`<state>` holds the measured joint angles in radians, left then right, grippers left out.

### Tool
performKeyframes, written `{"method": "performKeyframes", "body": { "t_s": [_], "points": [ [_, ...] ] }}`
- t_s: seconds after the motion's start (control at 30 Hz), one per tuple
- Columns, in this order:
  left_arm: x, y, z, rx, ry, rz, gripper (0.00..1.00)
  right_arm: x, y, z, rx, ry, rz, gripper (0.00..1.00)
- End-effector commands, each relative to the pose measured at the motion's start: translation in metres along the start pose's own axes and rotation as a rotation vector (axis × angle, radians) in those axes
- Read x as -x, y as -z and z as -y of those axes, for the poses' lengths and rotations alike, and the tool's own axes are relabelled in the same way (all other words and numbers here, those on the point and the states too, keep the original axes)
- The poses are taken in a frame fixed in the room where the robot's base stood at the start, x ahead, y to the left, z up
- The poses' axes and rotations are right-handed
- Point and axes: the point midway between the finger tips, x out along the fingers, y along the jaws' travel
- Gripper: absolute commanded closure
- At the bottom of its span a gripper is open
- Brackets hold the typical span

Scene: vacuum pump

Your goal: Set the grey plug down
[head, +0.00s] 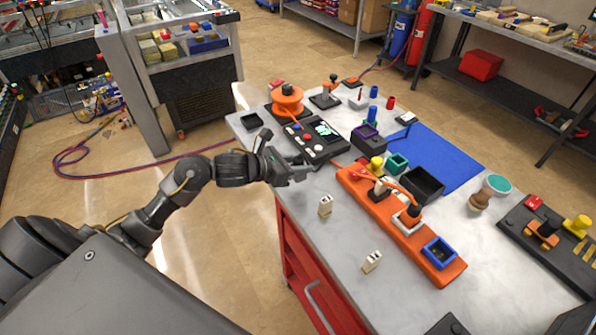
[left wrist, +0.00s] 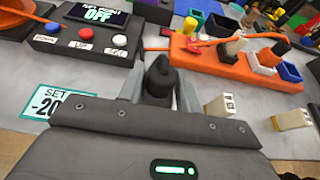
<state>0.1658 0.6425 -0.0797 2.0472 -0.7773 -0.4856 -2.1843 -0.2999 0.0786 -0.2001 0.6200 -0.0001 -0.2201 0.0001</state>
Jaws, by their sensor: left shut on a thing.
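My left gripper (head: 298,173) is low over the near left edge of the workbench, beside the black control box (head: 312,138). In the left wrist view its fingers (left wrist: 160,88) are shut on a dark grey plug (left wrist: 160,76), held between the two fingertips. The plug's tip points away from the wrist. In the head view the plug is hidden or too small to make out. I cannot tell whether it touches the bench top. My right gripper is not in view.
An orange power strip (head: 345,177) with several sockets and an orange cable lies to the right. Two small cream blocks (head: 325,205) (head: 372,262) stand near the front edge. A blue mat (head: 440,150) lies behind. The grey bench top (head: 335,245) between them is bare.

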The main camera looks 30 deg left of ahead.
Motion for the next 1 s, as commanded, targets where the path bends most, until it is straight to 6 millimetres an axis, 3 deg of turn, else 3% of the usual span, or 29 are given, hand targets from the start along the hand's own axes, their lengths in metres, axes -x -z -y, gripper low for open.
{"method": "performKeyframes", "body": {
  "t_s": [0.3,0.73,0.77,0.9,1.0],
  "points": [
    [-0.015,0.03,-0.004,0.006,-0.001,0.0,0.9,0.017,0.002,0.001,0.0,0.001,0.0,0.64],
    [-0.017,0.037,-0.004,-0.001,-0.001,0.0,0.9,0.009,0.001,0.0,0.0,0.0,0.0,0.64],
    [-0.017,0.036,-0.004,0.0,-0.001,-0.001,0.63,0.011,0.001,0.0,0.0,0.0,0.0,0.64],
    [-0.017,0.035,-0.004,0.0,-0.001,-0.001,0.45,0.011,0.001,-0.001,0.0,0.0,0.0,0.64],
    [-0.017,0.035,-0.004,0.0,-0.001,-0.001,0.44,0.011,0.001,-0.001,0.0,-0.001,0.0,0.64]
  ]
}}
